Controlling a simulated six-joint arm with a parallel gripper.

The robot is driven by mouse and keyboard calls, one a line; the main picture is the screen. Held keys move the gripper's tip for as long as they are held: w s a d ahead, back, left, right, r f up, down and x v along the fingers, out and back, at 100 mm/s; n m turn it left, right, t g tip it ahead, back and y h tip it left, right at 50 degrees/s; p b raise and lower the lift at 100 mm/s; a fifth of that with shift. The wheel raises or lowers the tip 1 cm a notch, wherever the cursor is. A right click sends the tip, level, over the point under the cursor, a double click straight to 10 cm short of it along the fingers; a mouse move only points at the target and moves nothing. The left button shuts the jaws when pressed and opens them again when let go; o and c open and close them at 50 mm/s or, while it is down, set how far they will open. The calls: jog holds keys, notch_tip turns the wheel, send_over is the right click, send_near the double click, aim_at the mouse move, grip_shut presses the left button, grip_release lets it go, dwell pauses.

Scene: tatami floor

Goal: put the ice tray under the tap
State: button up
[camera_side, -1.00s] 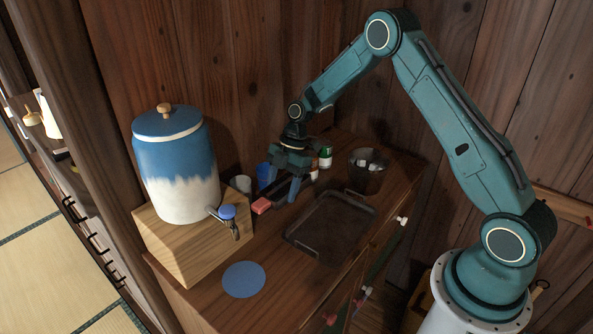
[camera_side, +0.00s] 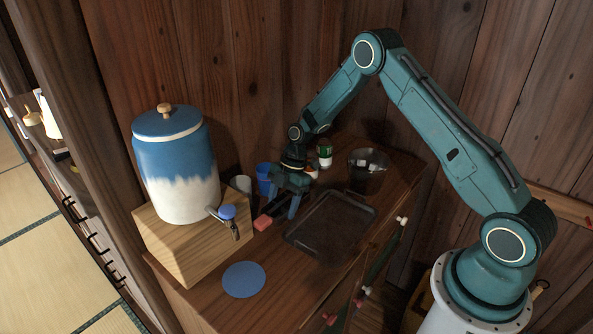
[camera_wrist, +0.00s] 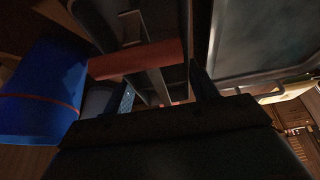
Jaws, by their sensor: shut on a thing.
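My gripper (camera_side: 282,205) points down above the cabinet top, left of the dark flat tray. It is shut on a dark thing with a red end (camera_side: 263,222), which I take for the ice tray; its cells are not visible. In the wrist view its red bar (camera_wrist: 138,59) crosses beyond the fingers (camera_wrist: 163,95). I cannot tell whether it touches the wood. The tap (camera_side: 229,214) with a blue knob is on the blue-and-white jar (camera_side: 178,170), left of the gripper. A blue disc (camera_side: 243,279) lies on the cabinet top in front of the tap.
The jar stands on a wooden block (camera_side: 190,250). A dark flat tray (camera_side: 330,222) lies right of the gripper. A blue cup (camera_side: 264,177) is close behind it, also in the wrist view (camera_wrist: 42,90). A green-and-white can (camera_side: 325,156) and a dark bucket (camera_side: 368,170) stand farther back.

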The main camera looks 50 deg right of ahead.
jog(key=o, duration=1.2)
jog(key=shift+f, duration=0.1)
jog(key=v, duration=1.2)
